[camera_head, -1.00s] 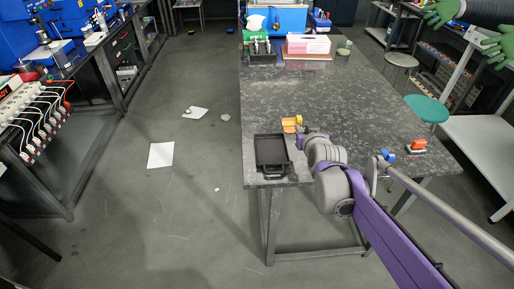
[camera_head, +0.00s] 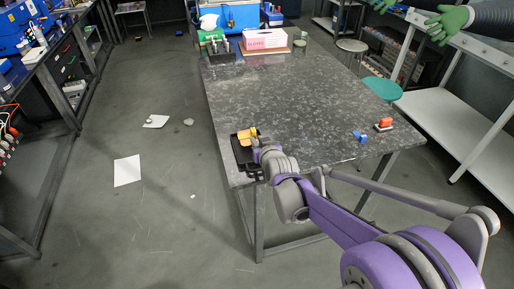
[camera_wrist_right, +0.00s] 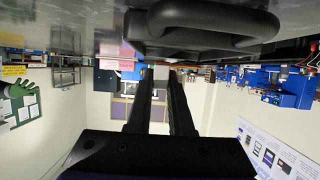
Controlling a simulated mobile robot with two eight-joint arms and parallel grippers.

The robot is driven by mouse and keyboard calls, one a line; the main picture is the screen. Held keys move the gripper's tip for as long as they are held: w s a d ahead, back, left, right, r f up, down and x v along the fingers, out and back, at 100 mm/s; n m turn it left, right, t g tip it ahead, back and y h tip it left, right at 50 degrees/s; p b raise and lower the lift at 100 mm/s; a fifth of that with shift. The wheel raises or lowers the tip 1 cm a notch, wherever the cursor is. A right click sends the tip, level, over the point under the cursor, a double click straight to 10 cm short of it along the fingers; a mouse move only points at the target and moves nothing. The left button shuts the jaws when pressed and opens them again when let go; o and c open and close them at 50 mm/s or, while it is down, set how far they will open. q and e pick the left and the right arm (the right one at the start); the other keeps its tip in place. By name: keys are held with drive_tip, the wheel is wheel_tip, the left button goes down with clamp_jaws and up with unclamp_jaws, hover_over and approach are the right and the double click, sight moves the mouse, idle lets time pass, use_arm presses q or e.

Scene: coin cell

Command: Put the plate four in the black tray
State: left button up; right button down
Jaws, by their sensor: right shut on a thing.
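The black tray (camera_head: 236,151) lies at the near left corner of the table, partly hidden by my right arm. My right gripper (camera_head: 253,142) is at the tray's right side and looks shut on a small orange-yellow piece (camera_head: 247,134). That piece shows over the far part of the tray; I cannot tell whether it touches the tray, nor read a number on it. In the right wrist view my gripper's fingers (camera_wrist_right: 160,75) stand close together, with the dark underside of the tray or its handle (camera_wrist_right: 205,22) at the top. My left gripper is not in view.
A blue piece (camera_head: 360,136) and a red-orange piece (camera_head: 384,124) lie on the right of the speckled table (camera_head: 300,100). A pink-and-white box (camera_head: 265,39) and a rack stand at the far end. Green gloves (camera_head: 450,22) show top right. The table's middle is clear.

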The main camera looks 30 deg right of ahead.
drive_tip(key=shift+f, duration=1.3)
drive_tip(key=shift+f+b, duration=0.2)
drive_tip(key=shift+b, duration=0.1)
drive_tip(key=c, duration=1.1)
unclamp_jaws()
